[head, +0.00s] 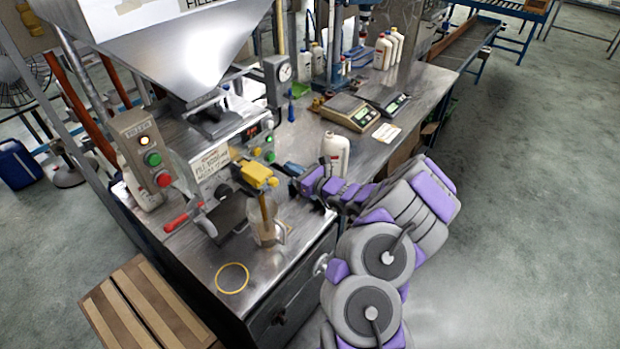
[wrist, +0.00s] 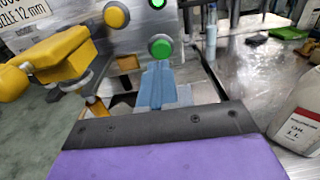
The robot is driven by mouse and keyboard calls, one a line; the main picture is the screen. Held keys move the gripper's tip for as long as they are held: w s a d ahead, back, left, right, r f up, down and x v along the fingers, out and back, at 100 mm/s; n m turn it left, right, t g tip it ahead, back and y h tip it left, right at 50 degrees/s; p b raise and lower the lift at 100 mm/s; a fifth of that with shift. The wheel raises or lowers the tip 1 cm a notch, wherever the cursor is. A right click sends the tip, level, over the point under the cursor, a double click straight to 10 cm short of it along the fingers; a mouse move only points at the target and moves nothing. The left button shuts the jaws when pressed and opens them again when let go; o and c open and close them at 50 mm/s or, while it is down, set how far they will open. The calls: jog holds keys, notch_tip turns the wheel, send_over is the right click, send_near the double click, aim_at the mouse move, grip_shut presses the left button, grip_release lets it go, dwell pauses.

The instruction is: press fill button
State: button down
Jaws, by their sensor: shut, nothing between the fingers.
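The filling machine's front panel (head: 222,160) carries a round green button (head: 270,156), which shows close up in the wrist view (wrist: 160,47). A yellow knob (wrist: 116,17) sits to its upper left. In the wrist view my gripper (wrist: 157,70) is shut and empty, its bluish fingertips pointing at the green button and just below it. I cannot tell whether they touch. In the head view my gripper (head: 285,169) is beside the panel, right of the yellow nozzle (head: 257,174). A clear jug (head: 268,230) stands under the nozzle.
A white bottle (head: 336,152) stands close to my arm; it also shows at right in the wrist view (wrist: 298,115). A control box (head: 147,150) with green and red buttons is at left. Scales (head: 350,112) stand farther back. The steel table front (head: 205,255) is mostly clear.

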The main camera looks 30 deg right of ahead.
jog(key=v, duration=0.6)
jog(key=shift+s+d+f, duration=0.2)
jog(key=shift+s+f, duration=0.1)
jog(key=shift+d, duration=0.15)
dwell(0.4)
